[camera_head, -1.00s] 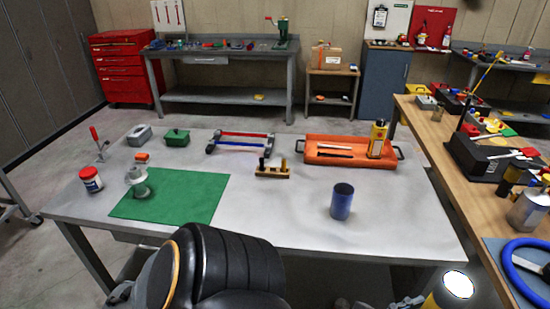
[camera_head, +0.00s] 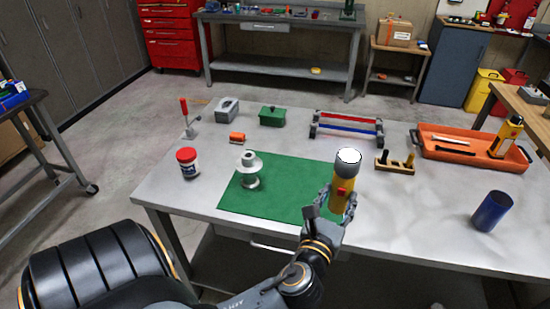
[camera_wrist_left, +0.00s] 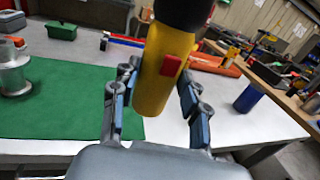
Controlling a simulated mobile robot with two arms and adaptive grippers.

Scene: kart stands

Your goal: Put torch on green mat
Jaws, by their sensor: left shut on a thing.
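A yellow torch (camera_head: 342,190) with a grey head and a red switch is held upright in my left gripper (camera_head: 338,203). In the head view it is over or just before the right edge of the green mat (camera_head: 275,198). The left wrist view shows the torch (camera_wrist_left: 155,75) between the two fingers of the gripper (camera_wrist_left: 152,92), with the mat (camera_wrist_left: 60,105) to the left. I cannot tell its exact height above the table. My right gripper is not in view.
A grey metal spool (camera_head: 249,170) stands on the mat's left part. The mat's middle is clear.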

